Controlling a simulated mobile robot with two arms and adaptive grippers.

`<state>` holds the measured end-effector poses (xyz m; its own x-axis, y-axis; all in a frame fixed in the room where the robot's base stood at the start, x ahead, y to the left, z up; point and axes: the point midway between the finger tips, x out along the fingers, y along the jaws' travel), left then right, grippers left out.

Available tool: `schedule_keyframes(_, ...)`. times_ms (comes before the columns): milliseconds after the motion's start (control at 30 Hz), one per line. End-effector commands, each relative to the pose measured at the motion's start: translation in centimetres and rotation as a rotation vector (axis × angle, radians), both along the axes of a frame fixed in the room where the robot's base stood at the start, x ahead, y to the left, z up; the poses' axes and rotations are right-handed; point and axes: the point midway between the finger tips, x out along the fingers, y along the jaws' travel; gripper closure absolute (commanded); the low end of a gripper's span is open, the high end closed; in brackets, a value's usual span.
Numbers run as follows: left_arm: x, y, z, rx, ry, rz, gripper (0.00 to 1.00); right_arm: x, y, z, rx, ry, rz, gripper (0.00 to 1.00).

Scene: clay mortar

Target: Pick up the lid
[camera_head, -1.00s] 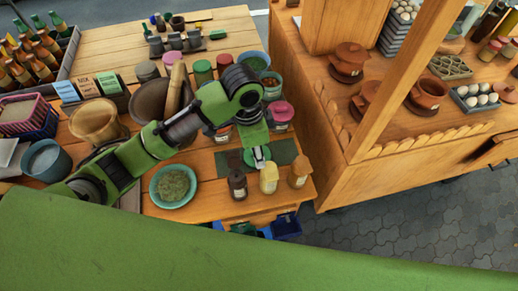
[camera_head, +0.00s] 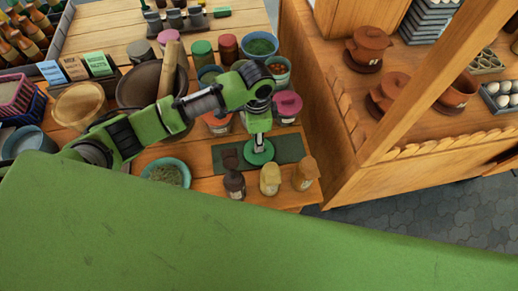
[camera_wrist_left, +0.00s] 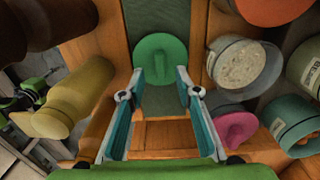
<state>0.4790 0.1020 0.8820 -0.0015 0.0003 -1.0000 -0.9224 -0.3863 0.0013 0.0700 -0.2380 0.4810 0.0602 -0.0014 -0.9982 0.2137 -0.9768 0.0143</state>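A round green lid (camera_head: 259,153) lies on a dark green mat (camera_head: 288,149) near the table's front right corner. My left gripper (camera_head: 259,142) points down right over it. In the left wrist view, my left gripper (camera_wrist_left: 160,74) is open, its two fingertips apart near the two sides of the lid (camera_wrist_left: 160,52). A raised part at the lid's middle shows between the fingertips; whether they touch it I cannot tell. My right gripper is in neither view.
Several small bottles, one yellow (camera_head: 270,179), stand in front of the mat. A pink-lidded jar (camera_head: 287,104) and an open jar (camera_wrist_left: 240,65) stand close behind it. A wooden counter with clay pots (camera_head: 368,46) is at the right.

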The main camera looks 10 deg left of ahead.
Motion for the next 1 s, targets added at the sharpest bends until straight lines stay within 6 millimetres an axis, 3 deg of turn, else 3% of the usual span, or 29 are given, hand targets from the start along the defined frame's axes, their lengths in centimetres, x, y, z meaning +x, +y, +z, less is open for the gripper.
schedule_keyframes(100,0.0,-0.1,-0.7,0.000,0.002,0.000,0.69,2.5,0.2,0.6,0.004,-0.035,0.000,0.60)
schedule_keyframes(233,0.1,-0.4,-2.5,0.001,0.005,0.001,0.69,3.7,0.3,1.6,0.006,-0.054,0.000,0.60)
schedule_keyframes(433,0.2,-0.4,-5.0,0.000,0.002,0.000,0.69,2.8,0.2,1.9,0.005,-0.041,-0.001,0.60)
schedule_keyframes(700,0.3,-0.4,-5.4,0.000,0.000,-0.001,0.69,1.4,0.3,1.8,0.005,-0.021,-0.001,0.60)
schedule_keyframes(800,0.3,-0.4,-5.4,0.000,0.000,-0.001,0.95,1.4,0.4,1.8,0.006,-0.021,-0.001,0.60)
schedule_keyframes(833,0.3,-0.4,-5.4,0.000,0.000,-0.001,1.00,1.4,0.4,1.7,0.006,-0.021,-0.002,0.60)
schedule_keyframes(1000,0.3,-0.4,-5.4,0.000,0.000,-0.001,1.00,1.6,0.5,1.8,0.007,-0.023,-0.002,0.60)
